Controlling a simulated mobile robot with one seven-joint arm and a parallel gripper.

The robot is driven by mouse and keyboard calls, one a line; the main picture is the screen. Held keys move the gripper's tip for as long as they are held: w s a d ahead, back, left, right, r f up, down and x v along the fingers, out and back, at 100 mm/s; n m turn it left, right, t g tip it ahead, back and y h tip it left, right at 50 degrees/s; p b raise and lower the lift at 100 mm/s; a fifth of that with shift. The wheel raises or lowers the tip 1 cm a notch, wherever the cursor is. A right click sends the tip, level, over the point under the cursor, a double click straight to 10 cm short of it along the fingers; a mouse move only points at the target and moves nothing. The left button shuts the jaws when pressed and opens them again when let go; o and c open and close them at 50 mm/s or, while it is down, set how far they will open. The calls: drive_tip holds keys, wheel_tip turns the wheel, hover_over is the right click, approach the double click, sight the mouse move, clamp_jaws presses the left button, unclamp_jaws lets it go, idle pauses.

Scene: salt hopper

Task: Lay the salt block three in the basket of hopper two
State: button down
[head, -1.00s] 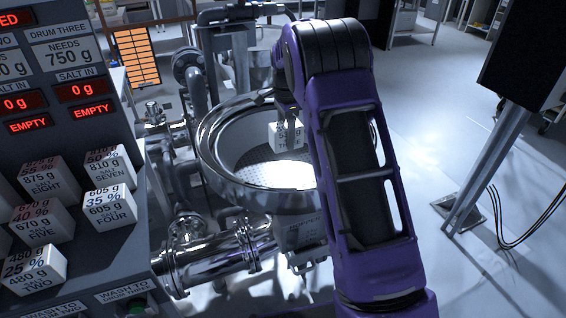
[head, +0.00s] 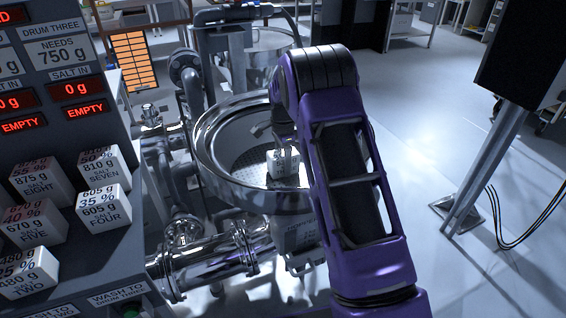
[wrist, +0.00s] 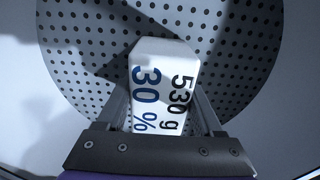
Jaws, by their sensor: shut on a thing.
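A white salt block (head: 284,168) is inside the steel hopper (head: 204,160) in the head view. In the wrist view the salt block (wrist: 158,85) reads 530 g and 30 %; its number is not legible now. My gripper (head: 284,150) is shut on it from above, with a finger along each side in the wrist view. Under the block is the hopper's round perforated basket (wrist: 80,60), also seen in the head view (head: 248,158). I cannot tell whether the block touches the basket floor. The hopper's own label is too small to read.
A grey panel at left has red displays (head: 75,90) reading 0 g and EMPTY. Several labelled salt blocks, such as salt four (head: 103,208) and salt two (head: 28,272), sit on it. A second vessel (head: 265,50) stands behind; a dark post (head: 485,175) stands right.

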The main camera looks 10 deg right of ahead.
drive_tip(key=shift+f, duration=0.1)
drive_tip(key=shift+c, duration=0.2)
unclamp_jaws()
wheel_tip(320, 180, up, 12)
drive_tip(key=shift+r+p, duration=0.15)
drive_tip(key=shift+p, duration=0.75)
